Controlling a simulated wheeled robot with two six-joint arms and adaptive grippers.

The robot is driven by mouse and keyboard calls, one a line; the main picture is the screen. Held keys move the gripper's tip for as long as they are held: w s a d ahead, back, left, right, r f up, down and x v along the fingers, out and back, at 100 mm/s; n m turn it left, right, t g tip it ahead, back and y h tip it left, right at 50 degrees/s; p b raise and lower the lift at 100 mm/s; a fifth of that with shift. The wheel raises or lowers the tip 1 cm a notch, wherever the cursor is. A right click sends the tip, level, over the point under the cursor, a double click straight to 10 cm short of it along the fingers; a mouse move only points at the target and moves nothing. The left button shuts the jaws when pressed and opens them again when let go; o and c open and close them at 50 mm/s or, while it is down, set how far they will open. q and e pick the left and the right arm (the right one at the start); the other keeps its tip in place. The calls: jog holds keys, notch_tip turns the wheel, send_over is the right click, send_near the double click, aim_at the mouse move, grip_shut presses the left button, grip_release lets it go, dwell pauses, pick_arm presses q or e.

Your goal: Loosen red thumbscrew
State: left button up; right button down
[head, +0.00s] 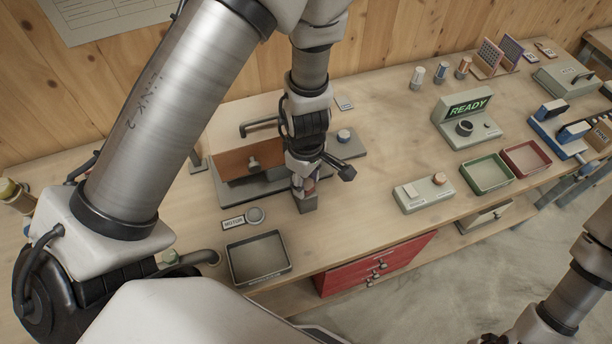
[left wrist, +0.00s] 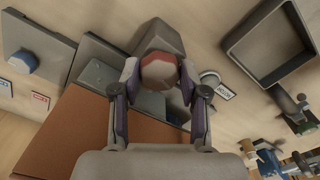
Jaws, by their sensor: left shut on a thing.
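The red thumbscrew (left wrist: 158,70) shows in the left wrist view as a faceted red-rimmed knob with a pale brown face, on a grey block (left wrist: 162,38). My left gripper (left wrist: 158,82) has one finger on each side of the knob and is shut on it. In the head view, my left gripper (head: 304,182) points down at the grey block (head: 307,204) at the front of the mixer's base, and it mostly hides the thumbscrew. My right arm enters at the lower right of the head view, and its fingers are not visible.
The orange-brown mixer box (head: 248,162) stands close to the left gripper. A blue-topped knob (head: 344,135) sits on a plate behind. The bench right of the gripper is clear up to a switch box (head: 424,193).

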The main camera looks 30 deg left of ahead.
pick_arm(q)
jog(key=n+p, duration=0.2)
jog(key=n, duration=0.4)
jog(key=shift+n, duration=0.3)
jog(key=n+p, duration=0.1)
jog(key=n, duration=0.5)
jog(key=shift+p, duration=0.35)
jog(key=n+p, duration=0.1)
jog(key=n, duration=0.5)
jog(key=shift+n, duration=0.4)
jog(key=n+p, duration=0.1)
jog(key=n, duration=0.4)
jog(key=shift+a+n, duration=0.1)
jog(key=shift+n, duration=0.2)
jog(key=o, duration=1.1)
jog(key=shift+o, duration=0.2)
jog(key=shift+w, duration=0.1)
